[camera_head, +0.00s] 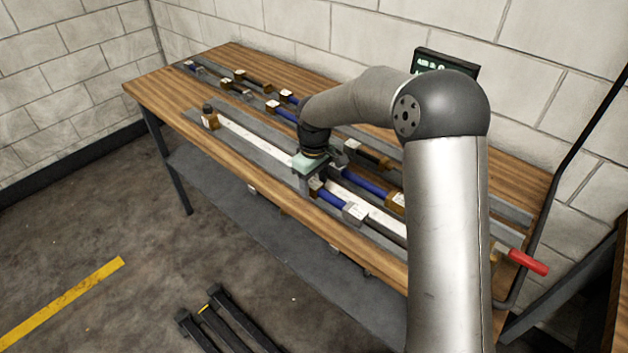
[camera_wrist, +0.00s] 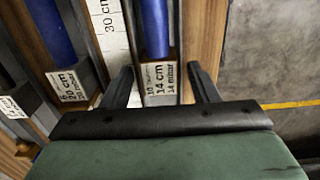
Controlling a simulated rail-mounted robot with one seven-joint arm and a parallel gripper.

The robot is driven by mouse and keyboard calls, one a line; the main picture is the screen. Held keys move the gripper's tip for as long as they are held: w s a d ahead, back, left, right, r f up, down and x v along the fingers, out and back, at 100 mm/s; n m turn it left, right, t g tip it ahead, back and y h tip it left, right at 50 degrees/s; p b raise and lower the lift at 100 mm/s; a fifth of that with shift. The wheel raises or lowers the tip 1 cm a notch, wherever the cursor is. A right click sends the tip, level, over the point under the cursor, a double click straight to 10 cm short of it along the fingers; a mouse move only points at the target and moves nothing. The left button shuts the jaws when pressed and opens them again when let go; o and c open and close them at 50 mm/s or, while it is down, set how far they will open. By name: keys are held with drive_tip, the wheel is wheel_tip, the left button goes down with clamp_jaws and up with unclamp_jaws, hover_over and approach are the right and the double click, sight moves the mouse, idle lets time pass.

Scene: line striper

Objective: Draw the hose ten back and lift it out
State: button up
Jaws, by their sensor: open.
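A block labelled "10", "14 cm" and "14 mbar" (camera_wrist: 158,80) shows in the wrist view, with a blue hose (camera_wrist: 153,28) running from it toward the top; I take this as hose ten. My gripper (camera_wrist: 160,88) is open, with one finger on each side of the label; I cannot tell whether they touch the block. In the head view my gripper (camera_head: 308,182) is low over the front part of the bench, at the left end of a short blue hose (camera_head: 329,198). A pale block (camera_head: 355,212) is at that hose's right end.
A white scale strip (camera_wrist: 107,22) and another blue hose (camera_wrist: 50,28) with a 20 cm label lie left in the wrist view. The wooden bench (camera_head: 160,88) carries several other blocks and hoses. A red handle (camera_head: 527,262) sticks out at the right end.

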drive_tip(key=c, duration=0.9)
drive_tip(key=shift+a, duration=0.1)
drive_tip(key=shift+w+a+p, duration=0.35)
drive_tip(key=shift+w+a, duration=0.6)
drive_tip(key=shift+a, duration=0.05)
drive_tip(key=shift+r, duration=0.2)
drive_tip(key=shift+r+p, duration=2.15)
drive_tip(key=shift+r, duration=1.2)
